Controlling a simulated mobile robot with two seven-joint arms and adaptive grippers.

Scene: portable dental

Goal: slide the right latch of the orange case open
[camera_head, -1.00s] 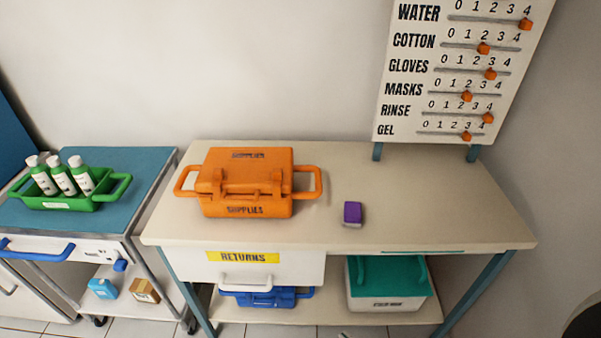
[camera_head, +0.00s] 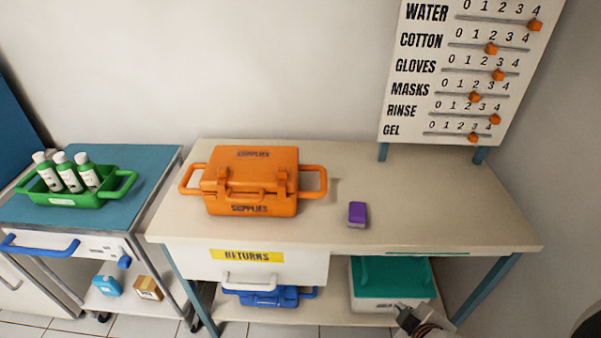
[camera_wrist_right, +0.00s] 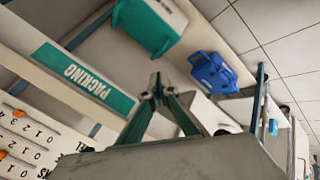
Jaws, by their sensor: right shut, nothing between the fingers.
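The orange case (camera_head: 235,184) stands closed on the table top, left of its middle, with its labelled front facing me. Its left latch (camera_head: 222,188) and right latch (camera_head: 282,184) are on the front near the lid seam; they are small and their exact position is hard to tell. My right gripper (camera_head: 402,308) shows at the lower edge of the head view, low in front of the table and well away from the case. In the right wrist view its fingers (camera_wrist_right: 158,88) are together and hold nothing. My left gripper is not in view.
A purple block (camera_head: 357,213) sits on the table right of the case. The table's front edge (camera_head: 440,248) lies between my right gripper and the top. A teal-lidded box (camera_head: 392,278) and a blue case (camera_head: 262,298) are on the lower shelf. The table's right part is clear.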

